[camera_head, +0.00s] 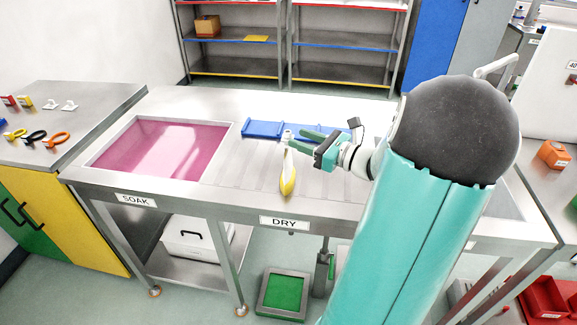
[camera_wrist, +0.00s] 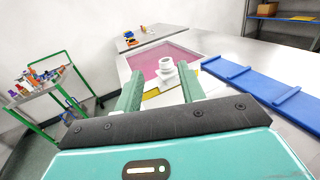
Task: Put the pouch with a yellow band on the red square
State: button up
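The gripper looks open; contact with the pouch is unclear. I cannot make out a clear red square in either view.
A pink basin (camera_head: 163,150) marked SOAK lies left of the pouch. A blue rack (camera_head: 264,129) lies behind it. A green pad (camera_head: 283,291) is on a low stand below the counter. A red bin (camera_head: 545,300) is at lower right.

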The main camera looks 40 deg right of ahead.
aim_at(291, 134)
jog(key=shift+d+x, duration=0.2)
jog(key=shift+x, duration=1.2)
jog(key=shift+d+x, duration=0.15)
jog(key=shift+x, duration=1.25)
jog(key=shift+f, duration=0.2)
grip_shut()
